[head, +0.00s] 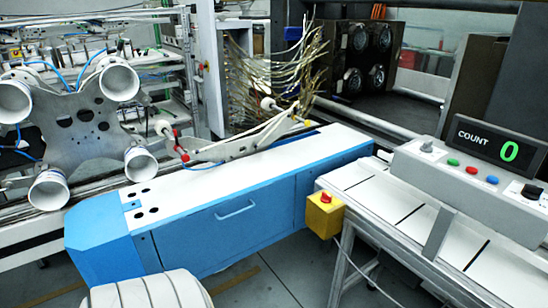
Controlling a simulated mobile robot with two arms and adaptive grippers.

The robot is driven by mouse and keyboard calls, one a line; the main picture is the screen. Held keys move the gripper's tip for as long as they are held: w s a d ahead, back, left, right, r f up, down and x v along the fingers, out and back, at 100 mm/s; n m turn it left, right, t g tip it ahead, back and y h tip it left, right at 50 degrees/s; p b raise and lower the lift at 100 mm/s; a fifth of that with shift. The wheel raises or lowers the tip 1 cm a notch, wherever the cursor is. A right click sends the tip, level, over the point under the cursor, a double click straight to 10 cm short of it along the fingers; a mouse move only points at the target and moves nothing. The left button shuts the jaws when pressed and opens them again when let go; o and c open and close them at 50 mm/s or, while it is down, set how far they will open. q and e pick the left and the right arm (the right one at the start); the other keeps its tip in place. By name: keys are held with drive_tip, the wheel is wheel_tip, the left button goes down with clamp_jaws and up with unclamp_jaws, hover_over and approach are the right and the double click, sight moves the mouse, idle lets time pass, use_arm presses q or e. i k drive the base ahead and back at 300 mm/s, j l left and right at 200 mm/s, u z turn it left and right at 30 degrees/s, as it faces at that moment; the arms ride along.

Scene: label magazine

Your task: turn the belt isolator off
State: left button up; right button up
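A grey control box (410,168) stands at the right, on the frame beside a white belt (400,205). A small grey knob (427,146) sits at its left end. A black rotary switch (531,192) sits on a pale plate at its right end, near the picture edge. No label tells me which of these is the belt isolator, and I cannot make out the position of either. Neither of my grippers is in view.
Between the knobs are green (453,162), red (471,170) and blue (492,179) buttons. A COUNT display (487,143) reads 0. A yellow box (325,215) with a red button hangs at the belt's near end. A blue cabinet (235,225) fills the middle; floor shows below.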

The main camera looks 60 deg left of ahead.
sight(325, 199)
drive_tip(key=u, duration=1.4)
